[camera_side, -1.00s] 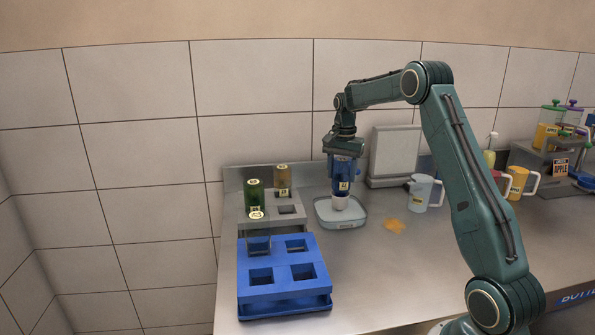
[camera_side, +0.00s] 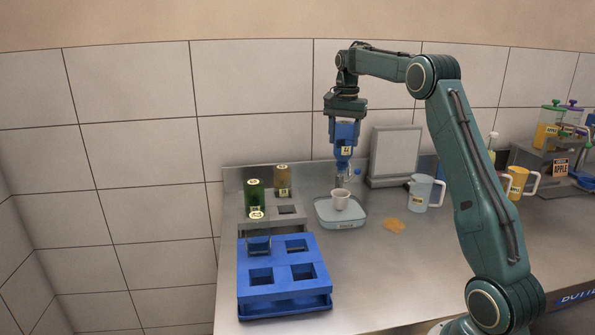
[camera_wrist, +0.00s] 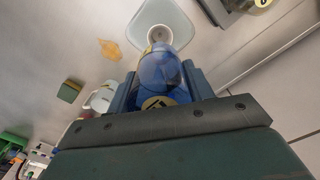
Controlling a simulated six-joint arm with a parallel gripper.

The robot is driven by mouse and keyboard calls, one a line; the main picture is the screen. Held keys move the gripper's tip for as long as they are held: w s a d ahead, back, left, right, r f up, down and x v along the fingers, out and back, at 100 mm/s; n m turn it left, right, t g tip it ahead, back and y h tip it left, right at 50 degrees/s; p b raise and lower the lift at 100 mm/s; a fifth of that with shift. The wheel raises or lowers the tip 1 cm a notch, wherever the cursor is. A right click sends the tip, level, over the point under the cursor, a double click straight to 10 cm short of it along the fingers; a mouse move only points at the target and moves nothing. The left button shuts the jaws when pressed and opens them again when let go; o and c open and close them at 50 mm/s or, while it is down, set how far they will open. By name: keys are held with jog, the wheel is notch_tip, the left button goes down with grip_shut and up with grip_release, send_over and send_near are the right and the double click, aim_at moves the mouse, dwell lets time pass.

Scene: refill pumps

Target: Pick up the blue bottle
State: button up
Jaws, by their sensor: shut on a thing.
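The blue bottle (camera_side: 346,134) is upside down, with its neck pointing down, in the side view. My gripper (camera_side: 345,122) is shut on it and holds it in the air above a small white cup (camera_side: 341,198). The cup stands on a pale scale (camera_side: 328,212). In the wrist view the bottle (camera_wrist: 162,75) sits between the two fingers of my gripper (camera_wrist: 160,88), with a yellow label on its side. The cup (camera_wrist: 159,35) shows just beyond the bottle's end.
A light blue mug (camera_side: 422,192) and an orange spill (camera_side: 393,226) lie right of the scale. A grey panel (camera_side: 395,152) stands behind.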

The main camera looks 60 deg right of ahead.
notch_tip(320, 180, up, 9)
dwell(0.5)
jog(key=shift+a, duration=0.15)
dwell(0.6)
jog(key=shift+w+a+f, duration=0.1)
jog(key=shift+w+a, duration=0.15)
jog(key=shift+a, duration=0.3)
jog(key=s+a+f+n, duration=0.15)
jog(key=a+f, duration=0.35)
jog(key=a, duration=0.8)
jog(key=s+a+f+n, duration=0.15)
jog(key=a+f, duration=0.35)
jog(key=a, duration=0.7)
jog(key=s+a+f+n, duration=0.1)
jog(key=s+a+f, duration=0.3)
jog(key=s+a, duration=0.2)
jog(key=shift+s+a+f+n, duration=0.2)
jog(key=shift+a+f+n, duration=0.05)
jog(key=shift+f+n, duration=0.05)
jog(key=shift+f, duration=0.1)
